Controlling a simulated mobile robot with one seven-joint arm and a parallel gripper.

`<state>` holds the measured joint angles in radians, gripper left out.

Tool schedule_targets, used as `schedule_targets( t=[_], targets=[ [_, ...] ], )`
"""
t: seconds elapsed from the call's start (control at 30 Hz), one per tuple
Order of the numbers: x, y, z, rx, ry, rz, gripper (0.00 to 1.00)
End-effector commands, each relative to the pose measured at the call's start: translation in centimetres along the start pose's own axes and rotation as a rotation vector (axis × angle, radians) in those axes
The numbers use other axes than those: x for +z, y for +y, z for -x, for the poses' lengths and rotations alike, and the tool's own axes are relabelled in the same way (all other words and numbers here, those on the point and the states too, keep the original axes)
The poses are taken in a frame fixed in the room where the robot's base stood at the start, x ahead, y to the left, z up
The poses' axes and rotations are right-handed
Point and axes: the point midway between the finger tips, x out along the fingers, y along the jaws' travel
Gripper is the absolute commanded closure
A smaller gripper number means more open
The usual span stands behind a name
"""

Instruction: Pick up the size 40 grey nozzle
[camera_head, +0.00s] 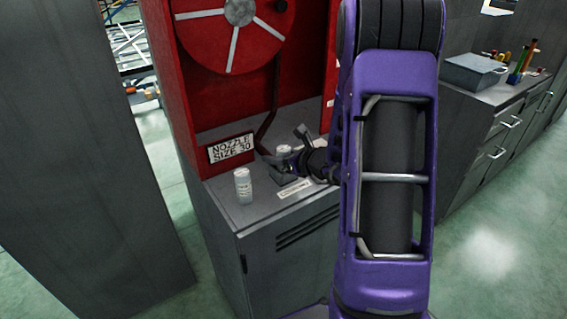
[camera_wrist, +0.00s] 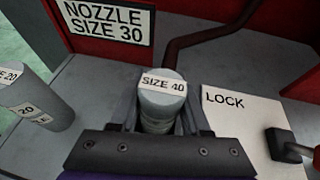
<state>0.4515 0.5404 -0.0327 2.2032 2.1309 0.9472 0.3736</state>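The size 40 grey nozzle (camera_wrist: 163,94) stands upright on the cabinet top, its "SIZE 40" label facing the wrist camera. In the wrist view my gripper (camera_wrist: 163,118) has one finger on each side of the nozzle, very close to its body. Whether the fingers press on it cannot be told. The nozzle's lower part is hidden behind the gripper. In the head view my gripper (camera_head: 289,158) is low over the cabinet top, around the same small grey nozzle (camera_head: 284,150).
A size 20 grey nozzle (camera_wrist: 36,100) stands to the left. A "NOZZLE SIZE 30" sign (camera_head: 231,148) is on the red housing behind. A "LOCK" plate (camera_wrist: 245,125) and a red-handled lever (camera_wrist: 290,146) are at the right. A dark pipe (camera_wrist: 210,38) runs behind.

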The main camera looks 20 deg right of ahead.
Motion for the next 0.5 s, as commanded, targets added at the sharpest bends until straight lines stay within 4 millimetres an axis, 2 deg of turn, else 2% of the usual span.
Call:
schedule_targets(
  t=[0.03, 0.23, 0.5],
  targets=[
    [0.0, -0.01, 0.01, 0.0, 0.0, 0.0, 0.65],
    [0.0, -0.01, 0.02, 0.0, 0.0, 0.0, 1.0],
    [0.05, -0.02, 0.03, 0.0, -0.001, 0.0, 1.0]
  ],
)
